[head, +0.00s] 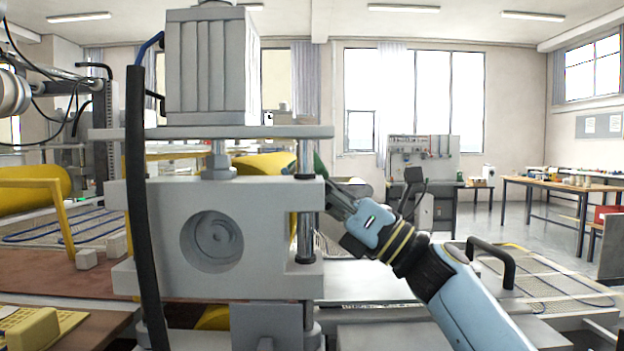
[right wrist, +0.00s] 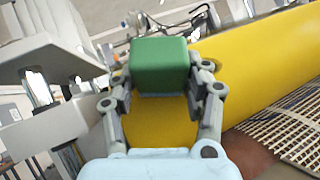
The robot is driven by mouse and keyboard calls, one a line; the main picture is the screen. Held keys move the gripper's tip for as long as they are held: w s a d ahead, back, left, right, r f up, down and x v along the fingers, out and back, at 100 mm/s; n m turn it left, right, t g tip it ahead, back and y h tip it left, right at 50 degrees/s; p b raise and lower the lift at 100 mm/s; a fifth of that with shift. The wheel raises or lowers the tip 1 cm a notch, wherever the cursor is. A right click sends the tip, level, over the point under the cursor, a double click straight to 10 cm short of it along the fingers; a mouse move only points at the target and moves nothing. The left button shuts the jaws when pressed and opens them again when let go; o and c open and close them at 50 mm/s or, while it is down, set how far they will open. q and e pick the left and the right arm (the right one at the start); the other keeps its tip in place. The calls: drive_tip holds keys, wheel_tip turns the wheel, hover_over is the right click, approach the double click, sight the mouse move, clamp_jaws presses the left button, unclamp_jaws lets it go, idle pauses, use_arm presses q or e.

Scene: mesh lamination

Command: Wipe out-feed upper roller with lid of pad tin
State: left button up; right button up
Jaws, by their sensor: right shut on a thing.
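My right gripper (head: 332,192) reaches in from the right behind the grey machine stand's front post. In the right wrist view my right gripper (right wrist: 160,88) is shut on a green box-shaped thing (right wrist: 160,66), which I take for the pad tin's lid. A sliver of this green lid (head: 319,166) shows beside the post in the head view. The yellow upper roller (right wrist: 265,78) lies right behind and below the lid; whether they touch I cannot tell. In the head view the yellow roller (head: 252,163) is mostly hidden by the stand. My left gripper is not in view.
The grey machine stand (head: 150,215) with its motor block (head: 212,65) fills the middle of the head view. A thick black cable (head: 140,200) hangs in front. White mesh (right wrist: 285,130) lies below the roller. A yellow box (head: 33,330) sits at lower left.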

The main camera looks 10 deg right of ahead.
drive_tip(key=shift+d, duration=0.2)
drive_tip(key=d+r, duration=0.1)
drive_tip(key=d+r+p, duration=0.1)
drive_tip(key=d, duration=0.1)
drive_tip(key=shift+s+d+r, duration=0.15)
drive_tip(key=shift+s+r, duration=0.05)
drive_tip(key=shift+s, duration=0.15)
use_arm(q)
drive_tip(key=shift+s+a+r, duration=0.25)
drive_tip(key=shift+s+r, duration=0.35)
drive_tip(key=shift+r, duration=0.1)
use_arm(e)
drive_tip(key=shift+d+r, duration=0.15)
drive_tip(key=shift+d, duration=0.1)
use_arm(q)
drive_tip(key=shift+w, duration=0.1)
use_arm(e)
drive_tip(key=shift+d+r, duration=0.1)
drive_tip(key=shift+d, duration=0.05)
use_arm(q)
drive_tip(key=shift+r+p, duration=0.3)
drive_tip(key=shift+p, duration=0.15)
use_arm(e)
drive_tip(key=shift+s+d+r, duration=0.15)
drive_tip(key=shift+d+r, duration=0.25)
drive_tip(key=shift+d, duration=0.2)
drive_tip(key=shift+s+d+r, duration=0.15)
drive_tip(key=shift+d+r, duration=0.2)
drive_tip(key=shift+d, duration=0.2)
